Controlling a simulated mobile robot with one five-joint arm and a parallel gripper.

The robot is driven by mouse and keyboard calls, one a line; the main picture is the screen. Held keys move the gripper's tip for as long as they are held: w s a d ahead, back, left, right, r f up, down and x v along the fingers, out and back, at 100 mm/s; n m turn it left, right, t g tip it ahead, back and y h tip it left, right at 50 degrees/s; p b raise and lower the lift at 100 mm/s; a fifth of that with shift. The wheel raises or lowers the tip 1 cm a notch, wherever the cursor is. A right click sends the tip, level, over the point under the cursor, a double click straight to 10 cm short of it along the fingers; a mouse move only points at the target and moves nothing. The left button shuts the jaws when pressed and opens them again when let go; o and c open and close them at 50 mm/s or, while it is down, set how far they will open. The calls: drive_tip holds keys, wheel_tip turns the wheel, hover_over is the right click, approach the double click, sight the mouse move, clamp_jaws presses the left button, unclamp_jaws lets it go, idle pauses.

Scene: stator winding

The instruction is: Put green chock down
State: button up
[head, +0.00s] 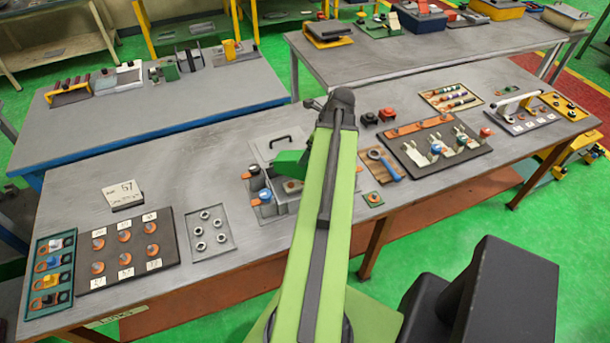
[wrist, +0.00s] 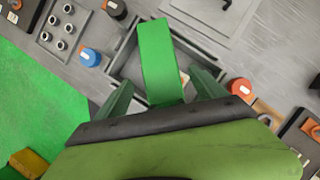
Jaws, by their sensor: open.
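The green chock (wrist: 158,55) is a bright green block in the wrist view. Its near end lies between the fingers of my gripper (wrist: 162,82), which is open with a gap on each side of the block. The chock is over a grey open-topped box (wrist: 127,68), which also shows left of my arm in the head view (head: 284,206). I cannot tell whether the chock touches the box floor. In the head view a green shape shows above the box; I cannot tell if it is chock or finger. My arm hides part of the box.
A blue knob (wrist: 91,57), a black knob (wrist: 117,9) and a red knob (wrist: 240,88) stand around the box. A plate with several metal rings (head: 210,232) lies to its left. A wrench-like blue tool (head: 384,164) lies right of my arm.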

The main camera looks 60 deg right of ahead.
drive_tip(key=b+x, duration=0.4)
drive_tip(key=x, duration=0.1)
drive_tip(key=shift+s+d+f+b, duration=0.1)
drive_tip(key=shift+s+d+b, duration=0.05)
drive_tip(key=shift+s+b, duration=0.25)
drive_tip(key=shift+w+f, duration=0.2)
drive_tip(key=shift+r, duration=0.2)
clamp_jaws()
